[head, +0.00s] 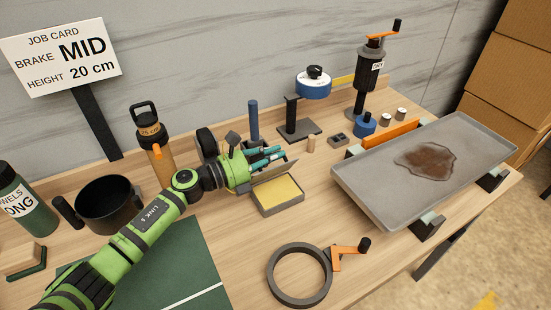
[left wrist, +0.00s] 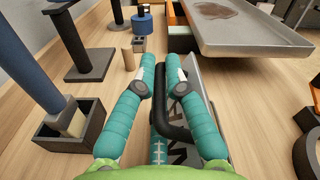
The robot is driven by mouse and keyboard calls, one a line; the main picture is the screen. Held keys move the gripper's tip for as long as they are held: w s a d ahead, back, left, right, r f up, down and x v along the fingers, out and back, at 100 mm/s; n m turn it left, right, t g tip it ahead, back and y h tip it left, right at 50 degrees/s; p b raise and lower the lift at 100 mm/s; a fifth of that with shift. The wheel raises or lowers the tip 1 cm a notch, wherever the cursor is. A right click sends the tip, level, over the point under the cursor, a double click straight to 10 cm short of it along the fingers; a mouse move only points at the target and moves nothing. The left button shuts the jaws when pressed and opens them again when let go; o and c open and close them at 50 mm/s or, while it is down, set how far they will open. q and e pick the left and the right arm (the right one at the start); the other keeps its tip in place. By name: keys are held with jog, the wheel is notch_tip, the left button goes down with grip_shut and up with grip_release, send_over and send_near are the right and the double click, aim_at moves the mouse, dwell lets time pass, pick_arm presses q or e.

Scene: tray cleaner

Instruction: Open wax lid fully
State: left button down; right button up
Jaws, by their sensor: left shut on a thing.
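The wax tin (head: 277,207) is a small grey box on the table, with yellow wax (head: 278,192) showing in it. Its grey lid (head: 287,168) stands raised at the tin's far side, tilted, with the wax uncovered. In the left wrist view the lid (left wrist: 203,115) shows partly, with dark lettering and a dark loop handle (left wrist: 176,134). My left gripper (head: 270,157) is at the lid's back; in the left wrist view its teal fingers (left wrist: 161,72) are shut on the handle between them. The lid's hinge is hidden. My right gripper is not in view.
A large stained tray (head: 370,205) rests at the right. A dark ring with an orange crank (head: 300,275) lies in front. A black pot (head: 108,205) stands left.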

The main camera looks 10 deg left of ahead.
pick_arm(q)
jog(key=shift+w+a, duration=0.2)
dwell(0.4)
jog(key=c, duration=1.4)
grip_release()
jog(key=shift+o, duration=0.2)
jog(key=v, duration=1.2)
